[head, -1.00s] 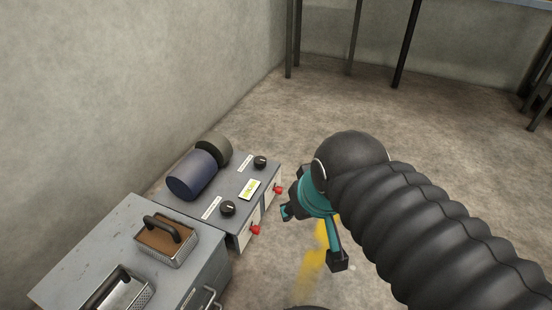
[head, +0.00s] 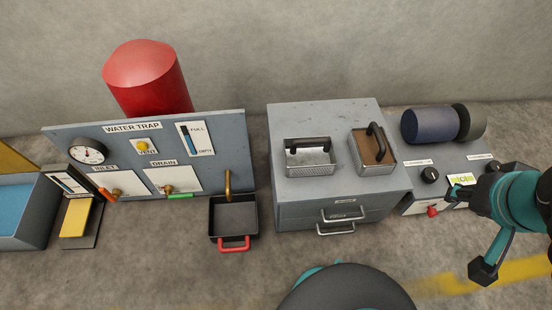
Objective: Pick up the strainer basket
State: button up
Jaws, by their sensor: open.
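Two small metal baskets with black handles stand upright on top of the grey drawer cabinet (head: 320,115). The left strainer basket (head: 309,167) has perforated walls and looks empty. The right basket (head: 370,165) is filled with something brown. I cannot tell from their look alone which one the task names. My gripper (head: 472,231) is open and empty at the right edge, in front of the control box and well to the right of both baskets.
A control box (head: 411,206) with knobs and a dark blue cylinder (head: 428,126) stands right of the cabinet. Left are a water trap panel (head: 217,140), a red tank (head: 150,80) and a black tray (head: 234,217) with a red handle. The floor in front is mostly clear.

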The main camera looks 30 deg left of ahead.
aim_at(313, 156)
jog(key=u, duration=0.55)
jog(key=k, duration=0.15)
jog(key=u, duration=0.55)
